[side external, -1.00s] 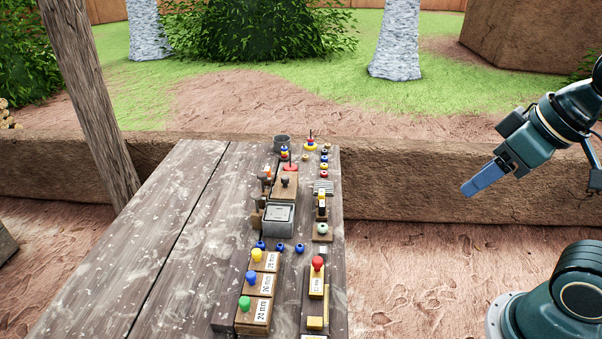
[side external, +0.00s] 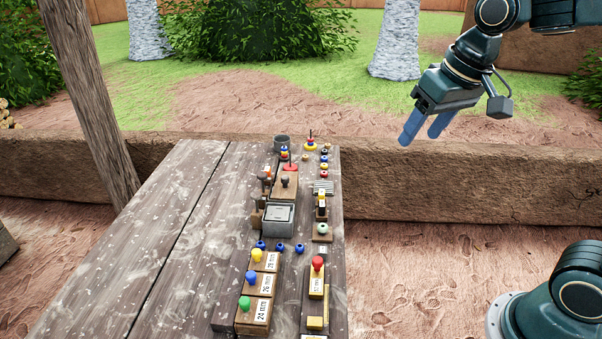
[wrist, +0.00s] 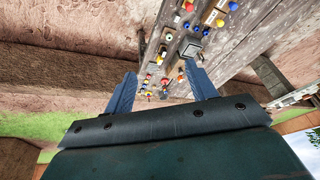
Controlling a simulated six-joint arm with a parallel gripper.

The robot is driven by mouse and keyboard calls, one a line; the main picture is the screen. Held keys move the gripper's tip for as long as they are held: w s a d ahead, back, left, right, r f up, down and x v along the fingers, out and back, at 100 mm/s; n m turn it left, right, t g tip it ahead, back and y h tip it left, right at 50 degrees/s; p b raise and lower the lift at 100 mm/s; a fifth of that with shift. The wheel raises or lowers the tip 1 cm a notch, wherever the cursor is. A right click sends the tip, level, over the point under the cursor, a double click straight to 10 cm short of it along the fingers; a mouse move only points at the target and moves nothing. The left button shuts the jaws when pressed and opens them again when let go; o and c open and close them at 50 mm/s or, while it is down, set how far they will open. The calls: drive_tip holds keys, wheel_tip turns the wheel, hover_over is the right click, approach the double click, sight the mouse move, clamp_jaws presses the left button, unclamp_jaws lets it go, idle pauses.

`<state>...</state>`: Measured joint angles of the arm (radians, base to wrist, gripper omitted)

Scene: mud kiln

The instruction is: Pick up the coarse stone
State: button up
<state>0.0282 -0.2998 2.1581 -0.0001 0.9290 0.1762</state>
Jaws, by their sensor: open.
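No thing on the bench can be clearly told as the coarse stone. A grey block-like box (side external: 278,221) with a lighter top sits mid-bench; it also shows in the wrist view (wrist: 190,49). A small striped grey slab (side external: 323,187) lies farther back on the right side. My gripper (side external: 420,138) is open and empty, high to the right of the bench, with its blue fingers pointing down. In the wrist view, my gripper (wrist: 160,75) has its fingers apart, with the bench objects beyond them.
The wooden bench (side external: 170,230) is bare on its left. Knobbed blocks with green (side external: 244,303), blue and yellow knobs stand at the front. A red-knobbed block (side external: 317,265) stands to their right. A grey cup (side external: 282,142) and pegs with rings are at the back. A post (side external: 90,100) rises at left.

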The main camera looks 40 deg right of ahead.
drive_tip(key=w+d+f+m+g, duration=0.1)
drive_tip(key=w+f+m, duration=0.15)
drive_tip(key=w, duration=0.75)
drive_tip(key=m+g, duration=0.3)
drive_tip(key=m, duration=0.1)
hover_over(322, 202)
wheel_tip(322, 202, down, 21)
drive_tip(key=shift+d+f+n, duration=0.15)
drive_tip(key=shift+n, duration=0.1)
drive_tip(key=shift+f, duration=0.1)
drive_tip(key=shift+f, duration=4.2)
drive_tip(key=shift+f, duration=2.6)
